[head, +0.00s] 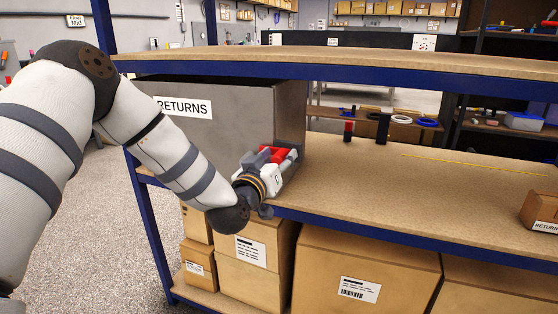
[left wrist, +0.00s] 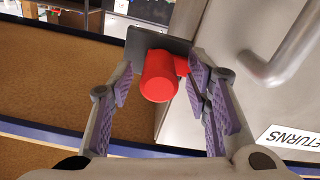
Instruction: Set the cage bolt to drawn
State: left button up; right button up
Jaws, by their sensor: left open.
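The cage is a grey metal box (head: 232,115) with a RETURNS label, standing on the wooden shelf. Its bolt has a red knob (left wrist: 158,76) on a dark plate (left wrist: 180,42), seen in the left wrist view. Red also shows at the box's lower front corner in the head view (head: 277,153). My left gripper (left wrist: 163,88) is open, with its purple-padded fingers on either side of the red knob. Gaps show between knob and pads, so it is not gripped. In the head view the gripper partly hides the bolt. My right gripper is not in view.
A silver bar handle (left wrist: 285,48) is on the box face, close to one finger. The shelf board (head: 400,185) right of the box is mostly clear. Dark cylinders (head: 383,128) stand farther back, and a small brown box (head: 541,211) sits at right. An upper shelf (head: 350,60) runs above.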

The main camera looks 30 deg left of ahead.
pick_arm(q)
grip_shut()
jog(key=shift+w+d, duration=0.2)
jog(key=shift+d, duration=0.6)
jog(key=shift+w+d, duration=0.15)
jog(key=shift+d, duration=0.65)
jog(key=shift+w+d, duration=0.2)
jog(key=shift+d, duration=0.6)
jog(key=shift+r, duration=0.1)
grip_release()
jog(key=shift+d, duration=0.15)
jog(key=v, duration=1.2)
